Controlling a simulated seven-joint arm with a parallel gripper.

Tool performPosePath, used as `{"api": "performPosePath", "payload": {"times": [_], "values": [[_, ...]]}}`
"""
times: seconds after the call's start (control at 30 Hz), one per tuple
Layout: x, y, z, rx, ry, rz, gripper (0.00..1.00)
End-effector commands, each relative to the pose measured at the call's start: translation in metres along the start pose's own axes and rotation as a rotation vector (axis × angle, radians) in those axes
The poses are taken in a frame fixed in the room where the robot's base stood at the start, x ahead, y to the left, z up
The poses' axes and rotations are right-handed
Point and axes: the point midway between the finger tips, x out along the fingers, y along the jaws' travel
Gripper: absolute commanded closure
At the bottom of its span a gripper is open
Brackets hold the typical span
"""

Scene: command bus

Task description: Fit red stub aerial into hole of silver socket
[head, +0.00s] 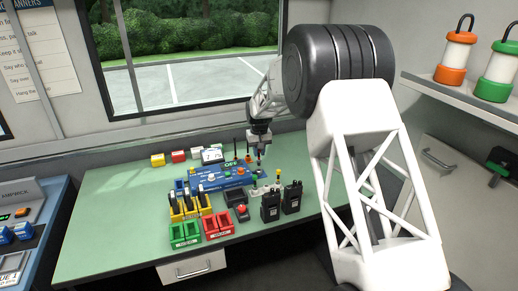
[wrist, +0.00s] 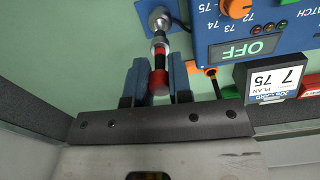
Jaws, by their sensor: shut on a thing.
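In the wrist view my gripper (wrist: 158,72) is shut on the red stub aerial (wrist: 160,80), one blue-grey finger on each side. The aerial is a short red cylinder with a black band and a silver end pointing away from the camera. In the head view my gripper (head: 259,151) is above the table's back right part; the aerial and socket are too small to make out there.
A blue console (head: 225,180) with an OFF display stands beside the socket. Two black radios (head: 281,203), yellow (head: 203,202), green (head: 184,233) and red (head: 217,225) holders crowd the table (head: 120,215). The table's left side is clear.

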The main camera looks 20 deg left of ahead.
Motion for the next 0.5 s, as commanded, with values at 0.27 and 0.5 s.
{"api": "performPosePath", "payload": {"times": [0.27,0.5], "values": [[0.017,0.0,0.0,0.0,0.0,0.0,1.0],[0.022,0.0,0.0,0.0,0.0,0.0,1.0]]}}
